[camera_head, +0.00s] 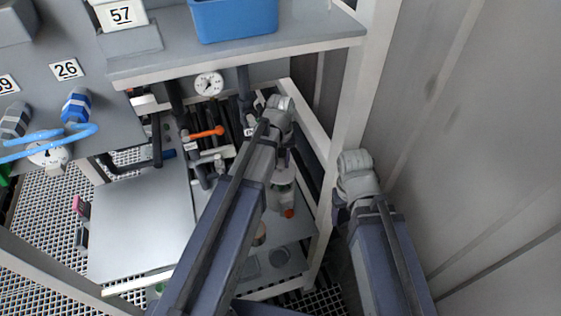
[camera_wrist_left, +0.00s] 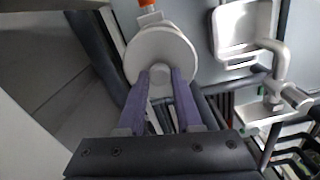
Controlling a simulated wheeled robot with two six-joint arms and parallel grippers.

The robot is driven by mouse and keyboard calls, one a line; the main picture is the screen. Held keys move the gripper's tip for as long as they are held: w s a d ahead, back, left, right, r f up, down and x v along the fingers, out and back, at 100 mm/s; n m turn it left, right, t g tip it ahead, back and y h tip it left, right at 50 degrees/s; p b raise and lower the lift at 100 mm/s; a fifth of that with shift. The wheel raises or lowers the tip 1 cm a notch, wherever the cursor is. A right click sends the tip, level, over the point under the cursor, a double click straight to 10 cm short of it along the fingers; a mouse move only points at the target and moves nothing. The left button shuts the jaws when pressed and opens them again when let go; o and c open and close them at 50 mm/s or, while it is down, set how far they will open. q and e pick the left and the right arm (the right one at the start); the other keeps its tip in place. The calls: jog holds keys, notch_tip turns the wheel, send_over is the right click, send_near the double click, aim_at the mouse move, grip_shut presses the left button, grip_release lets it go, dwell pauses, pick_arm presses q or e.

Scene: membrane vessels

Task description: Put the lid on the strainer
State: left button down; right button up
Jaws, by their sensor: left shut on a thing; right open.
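In the left wrist view, the purple fingers of my left gripper (camera_wrist_left: 160,85) are shut on the small central knob of a pale round lid (camera_wrist_left: 160,48). The lid is held out in front of the fingers. Just beyond its rim, a grey part with an orange end (camera_wrist_left: 147,12) shows, mostly hidden by the lid; I cannot tell whether they touch. In the head view, my left gripper (camera_head: 283,158) is above a pale fitting with an orange-red end (camera_head: 288,212), which may be the strainer. My right gripper (camera_head: 339,214) is open and empty beside the frame post.
A grey shelf (camera_head: 240,60) with a blue bin (camera_head: 234,18) is above the work space. Pipes, a gauge (camera_head: 209,84) and an orange handle (camera_head: 207,132) are left of my left gripper. A bare grey plate (camera_head: 140,225) lies left. A wall (camera_head: 480,120) closes the right side.

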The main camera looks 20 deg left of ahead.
aim_at(281, 172)
pick_arm(q)
jog(key=shift+f+b, duration=2.3)
jog(key=shift+f, duration=0.2)
jog(key=shift+f, duration=0.2)
jog(key=c, duration=0.5)
grip_release()
jog(key=shift+r, duration=0.1)
notch_tip(281, 172, up, 8)
jog(key=p, duration=0.7)
jog(key=shift+f, duration=0.2)
